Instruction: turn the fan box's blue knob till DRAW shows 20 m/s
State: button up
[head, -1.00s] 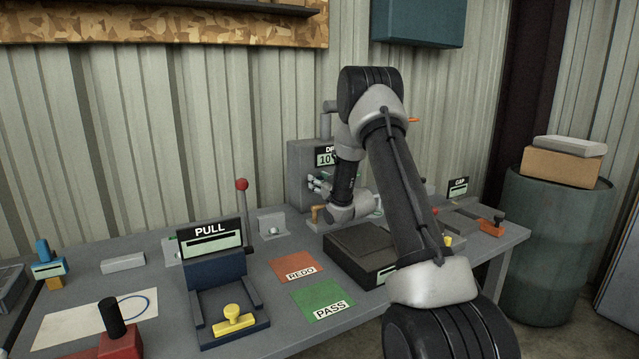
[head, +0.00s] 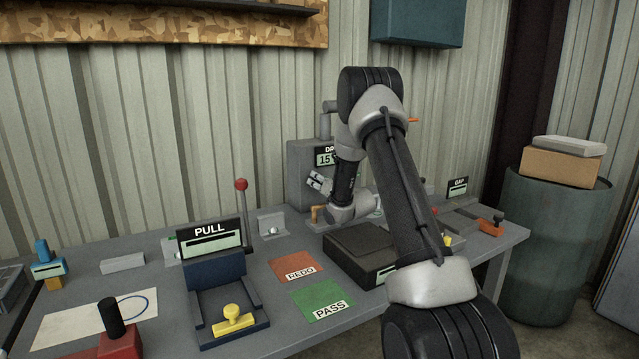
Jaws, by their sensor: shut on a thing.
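The fan box (head: 302,165) is a grey box at the back of the bench, against the corrugated wall. Its DRAW display (head: 325,159) is partly hidden behind my arm; the visible digits read 15. My gripper (head: 316,183) is at the front of the box, just below the display, seen small and from behind. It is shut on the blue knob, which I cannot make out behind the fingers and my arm.
A PULL stand (head: 212,240) with a red-balled lever (head: 241,185) is at the left. The orange REDO card (head: 296,270) and green PASS card (head: 322,299) lie in front. A dark box (head: 362,250) sits under my arm. A GAP display (head: 458,187) stands at the right.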

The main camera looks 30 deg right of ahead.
jog(key=shift+r, duration=0.1)
dwell(0.3)
jog(key=o, duration=1)
jog(key=s, duration=0.7)
jog(key=shift+s+d, duration=0.15)
jog(key=shift+s, duration=0.1)
